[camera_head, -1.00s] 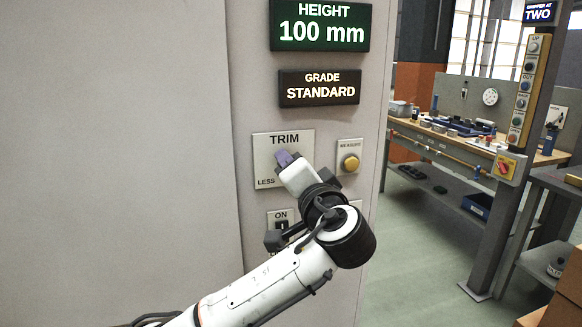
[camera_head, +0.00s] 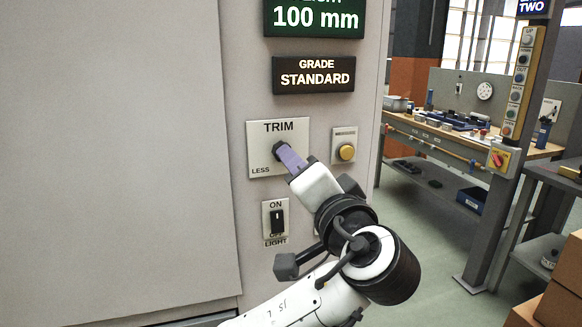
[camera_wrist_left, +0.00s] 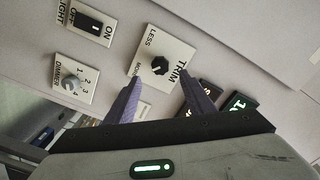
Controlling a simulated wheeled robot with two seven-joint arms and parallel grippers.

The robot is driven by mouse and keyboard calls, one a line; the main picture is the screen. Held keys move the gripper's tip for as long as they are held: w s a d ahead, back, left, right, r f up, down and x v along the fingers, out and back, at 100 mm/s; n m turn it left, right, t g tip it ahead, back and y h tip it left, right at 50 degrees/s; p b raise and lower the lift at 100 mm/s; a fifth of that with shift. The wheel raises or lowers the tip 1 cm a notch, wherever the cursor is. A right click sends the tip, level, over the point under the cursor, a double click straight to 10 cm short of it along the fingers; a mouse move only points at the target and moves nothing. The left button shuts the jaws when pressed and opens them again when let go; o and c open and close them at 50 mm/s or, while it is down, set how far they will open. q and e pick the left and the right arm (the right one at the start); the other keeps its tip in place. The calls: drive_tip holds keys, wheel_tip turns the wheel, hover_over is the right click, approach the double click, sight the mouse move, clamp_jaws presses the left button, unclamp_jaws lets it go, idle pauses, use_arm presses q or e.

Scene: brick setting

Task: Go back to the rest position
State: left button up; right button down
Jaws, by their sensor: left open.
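My left arm comes in from the bottom of the head view. My left gripper (camera_head: 291,158) has purple fingers that point at the TRIM plate (camera_head: 258,161). The dark TRIM knob (camera_head: 279,149) shows just beyond the fingertips. In the left wrist view the two fingers (camera_wrist_left: 163,98) are spread apart with nothing between them. There the black faceted knob (camera_wrist_left: 160,65) sits ahead of the fingertips, apart from them. My right gripper is in neither view.
The panel also carries a yellow MEASURE button (camera_head: 347,152), a LIGHT switch (camera_head: 277,221) at ON, and displays reading 100 mm (camera_head: 315,17) and STANDARD (camera_head: 314,78). A dimmer knob (camera_wrist_left: 71,84) shows in the wrist view. A post (camera_head: 500,190), workbench (camera_head: 455,145) and boxes (camera_head: 560,285) stand right.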

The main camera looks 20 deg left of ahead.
use_arm(q)
drive_tip(key=shift+v, duration=0.95)
wheel_tip(320, 180, down, 33)
drive_tip(key=s+d+m+g+h, duration=0.2)
drive_tip(key=m+g+h, duration=0.15)
drive_tip(key=h, duration=0.55)
drive_tip(key=s+a+f+n+g+h, duration=0.1)
drive_tip(key=s+f+n+g+h, duration=0.15)
drive_tip(key=s+f, duration=1)
drive_tip(key=s+a+f+n, duration=0.3)
drive_tip(key=s+a+f, duration=0.2)
drive_tip(key=s+f, duration=0.3)
drive_tip(key=s+h, duration=0.1)
drive_tip(key=s, duration=0.3)
drive_tip(key=shift+s+f, duration=0.3)
drive_tip(key=shift+f, duration=0.05)
